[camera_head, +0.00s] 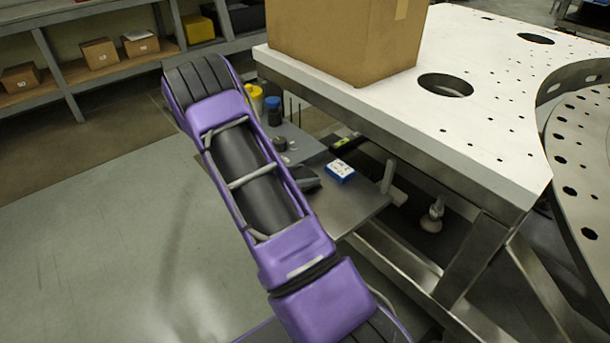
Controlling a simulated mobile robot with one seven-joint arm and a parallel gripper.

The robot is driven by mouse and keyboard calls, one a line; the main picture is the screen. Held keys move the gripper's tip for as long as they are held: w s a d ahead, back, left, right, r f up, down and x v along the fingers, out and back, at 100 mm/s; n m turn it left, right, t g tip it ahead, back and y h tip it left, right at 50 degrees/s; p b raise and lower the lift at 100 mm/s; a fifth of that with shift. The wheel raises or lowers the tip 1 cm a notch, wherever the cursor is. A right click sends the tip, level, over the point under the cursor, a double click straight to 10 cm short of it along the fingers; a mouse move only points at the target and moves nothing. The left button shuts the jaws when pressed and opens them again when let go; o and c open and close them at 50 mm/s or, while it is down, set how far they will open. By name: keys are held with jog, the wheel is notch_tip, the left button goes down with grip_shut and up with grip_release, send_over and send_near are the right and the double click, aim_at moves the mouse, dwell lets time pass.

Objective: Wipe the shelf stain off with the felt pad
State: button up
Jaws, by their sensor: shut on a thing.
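My purple arm (285,240) crosses the picture and covers part of the lower shelf (345,205), a grey plate beneath the white perforated table top. My gripper does not show. A dark rounded shape (306,178) sticks out beside my arm over the shelf; I cannot tell what it is. I cannot make out the felt pad or the stain; the shelf area behind my arm is hidden.
A small blue box (341,171) with a white label is on the shelf. A yellow-lidded container (254,94) and a blue-capped one (273,109) stand farther back. A large cardboard box (345,40) sits on the table top (490,90), whose edge overhangs the shelf.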

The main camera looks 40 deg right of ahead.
aim_at(316, 193)
jog(key=shift+w+a+r+t, duration=0.15)
jog(key=shift+w, duration=0.3)
jog(key=shift+w+a+r+t, duration=0.1)
jog(key=shift+w+t, duration=0.05)
jog(key=shift+w, duration=0.3)
jog(key=shift+s+d+f, duration=0.1)
jog(key=shift+s+d, duration=0.05)
jog(key=shift+s, duration=1)
jog(key=shift+s+d+f, duration=0.1)
jog(key=shift+s+d, duration=0.05)
jog(key=shift+s, duration=1)
jog(key=shift+s+d+f, duration=0.1)
jog(key=shift+s+d, duration=0.05)
jog(key=shift+s, duration=1)
jog(key=shift+s+f, duration=0.1)
